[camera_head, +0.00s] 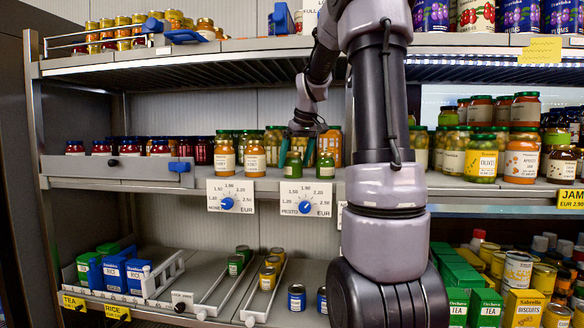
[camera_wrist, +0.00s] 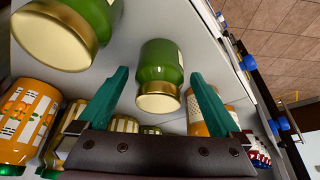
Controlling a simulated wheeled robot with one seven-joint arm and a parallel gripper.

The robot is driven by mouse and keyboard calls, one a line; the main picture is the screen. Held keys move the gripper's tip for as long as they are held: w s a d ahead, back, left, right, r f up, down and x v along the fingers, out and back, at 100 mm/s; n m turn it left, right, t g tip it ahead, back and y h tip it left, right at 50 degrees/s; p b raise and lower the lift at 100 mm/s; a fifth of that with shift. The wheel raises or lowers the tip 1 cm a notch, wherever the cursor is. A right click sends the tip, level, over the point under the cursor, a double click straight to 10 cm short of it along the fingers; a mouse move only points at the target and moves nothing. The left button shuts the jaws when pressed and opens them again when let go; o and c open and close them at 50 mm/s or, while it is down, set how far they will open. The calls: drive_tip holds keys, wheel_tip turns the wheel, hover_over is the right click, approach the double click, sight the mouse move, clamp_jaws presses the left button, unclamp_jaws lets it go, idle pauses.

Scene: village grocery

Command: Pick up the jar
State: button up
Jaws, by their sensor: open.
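A green jar with a gold lid (camera_wrist: 160,62) shows between the fingers of my gripper (camera_wrist: 158,78) in the wrist view, with a visible gap on each side. In the head view this appears to be the left (camera_head: 293,166) of two small green jars at the front of the middle shelf. My gripper (camera_head: 296,150) is open there, its teal fingers reaching down around the jar's top. The second green jar (camera_head: 325,166) stands just to the right; it also shows at the upper left of the wrist view (camera_wrist: 65,30). How deep the fingers reach is unclear.
Orange-labelled jars (camera_head: 255,160) stand left of the green jars, and more jars crowd behind. A price label with a blue knob (camera_head: 305,200) hangs on the shelf front below.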

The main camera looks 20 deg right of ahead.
drive_tip(key=shift+x, duration=1.3)
clamp_jaws()
drive_tip(key=shift+r, duration=0.15)
